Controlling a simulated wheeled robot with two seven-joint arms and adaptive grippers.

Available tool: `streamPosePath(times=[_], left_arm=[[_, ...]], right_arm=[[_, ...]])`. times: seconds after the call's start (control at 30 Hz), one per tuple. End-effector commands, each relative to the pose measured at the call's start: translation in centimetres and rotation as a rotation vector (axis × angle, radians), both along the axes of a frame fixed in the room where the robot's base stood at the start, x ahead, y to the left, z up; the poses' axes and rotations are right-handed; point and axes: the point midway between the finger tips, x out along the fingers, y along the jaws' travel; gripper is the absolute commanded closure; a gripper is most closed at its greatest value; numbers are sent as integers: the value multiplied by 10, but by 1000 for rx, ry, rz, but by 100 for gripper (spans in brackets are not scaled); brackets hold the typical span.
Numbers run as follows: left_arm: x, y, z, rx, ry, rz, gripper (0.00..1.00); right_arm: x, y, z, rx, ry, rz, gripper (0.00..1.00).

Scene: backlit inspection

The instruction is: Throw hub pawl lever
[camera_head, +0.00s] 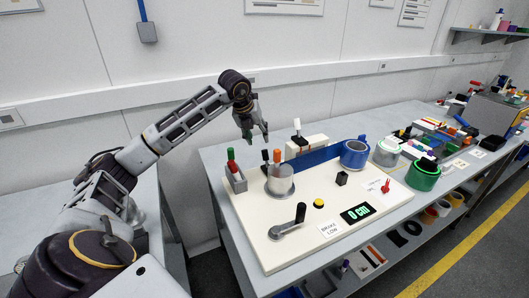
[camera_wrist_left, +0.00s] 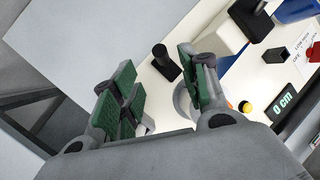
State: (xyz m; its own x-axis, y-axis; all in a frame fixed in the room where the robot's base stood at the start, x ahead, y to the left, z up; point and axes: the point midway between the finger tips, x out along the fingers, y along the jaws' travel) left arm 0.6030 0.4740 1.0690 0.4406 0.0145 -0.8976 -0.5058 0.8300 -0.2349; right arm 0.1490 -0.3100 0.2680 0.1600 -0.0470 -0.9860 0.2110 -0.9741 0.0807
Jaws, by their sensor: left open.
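A white board (camera_head: 262,250) on the bench carries a pale round hub (camera_head: 280,182). A black-topped post (camera_head: 265,157) and an orange-topped one (camera_head: 277,157) show at the hub; I cannot tell which is the pawl lever. In the left wrist view a black post (camera_wrist_left: 164,62) stands beyond the fingers, and part of a pale ring (camera_wrist_left: 183,102) shows behind the right finger. My left gripper (camera_head: 255,135) is open and empty above the back of the board, over the hub area; its green-padded fingers (camera_wrist_left: 155,95) are apart. My right gripper is out of view.
The board also has a black crank (camera_head: 288,222), yellow button (camera_head: 319,203), display reading 0 cm (camera_head: 357,213), and red lever (camera_head: 386,186). A grey holder (camera_head: 236,181) stands left of the hub.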

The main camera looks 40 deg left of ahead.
Motion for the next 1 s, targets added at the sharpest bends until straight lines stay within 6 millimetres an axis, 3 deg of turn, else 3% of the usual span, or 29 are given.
streamPosePath(times=[0.6,1.0], left_arm=[[36,1,-74,-1,2,2,56],[48,1,-98,-1,1,1,56]], right_arm=[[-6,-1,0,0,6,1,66],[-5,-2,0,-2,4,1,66]])
